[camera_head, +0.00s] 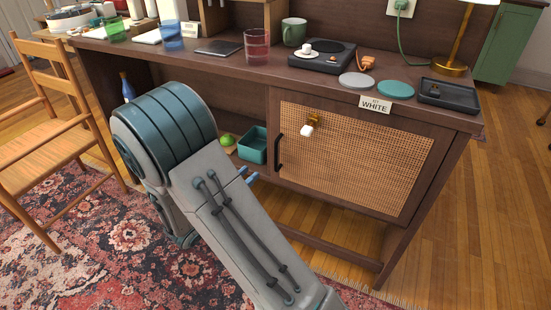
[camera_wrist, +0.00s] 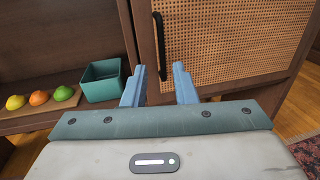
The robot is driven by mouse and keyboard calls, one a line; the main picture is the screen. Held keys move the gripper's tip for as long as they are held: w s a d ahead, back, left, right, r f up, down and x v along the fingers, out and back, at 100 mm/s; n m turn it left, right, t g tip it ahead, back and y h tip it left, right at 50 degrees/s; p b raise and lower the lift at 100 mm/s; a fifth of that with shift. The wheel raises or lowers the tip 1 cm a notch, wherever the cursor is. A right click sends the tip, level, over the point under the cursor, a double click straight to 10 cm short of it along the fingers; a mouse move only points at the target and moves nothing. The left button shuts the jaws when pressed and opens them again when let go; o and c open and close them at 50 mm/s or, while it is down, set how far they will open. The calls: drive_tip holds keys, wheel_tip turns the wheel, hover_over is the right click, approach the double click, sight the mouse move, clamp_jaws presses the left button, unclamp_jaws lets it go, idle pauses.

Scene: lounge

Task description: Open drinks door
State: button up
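The drinks door (camera_head: 355,157) is a woven-cane panel in a dark wood frame on the right of the cabinet; it looks shut. Its black vertical bar handle (camera_head: 278,153) is on the door's left side. In the wrist view, the handle (camera_wrist: 160,45) is above the gap between my blue fingertips, near the left edge of the cane (camera_wrist: 235,40). My gripper (camera_wrist: 159,68) is open, with nothing between its fingers. In the head view, my arm hides most of it, and the blue fingertips (camera_head: 248,175) show low, left of the handle.
A teal bin (camera_head: 253,145) sits on the open shelf left of the door, with several coloured fruits (camera_wrist: 39,98) beside it. Cups, a turntable (camera_head: 322,56), coasters and a lamp (camera_head: 451,66) crowd the cabinet top. A wooden chair (camera_head: 50,130) stands left; floor right is clear.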

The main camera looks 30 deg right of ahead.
sight(275, 153)
drive_tip(key=b+x, duration=0.3)
drive_tip(key=x, duration=1)
drive_tip(key=shift+d, duration=0.1)
drive_tip(key=shift+s, duration=0.1)
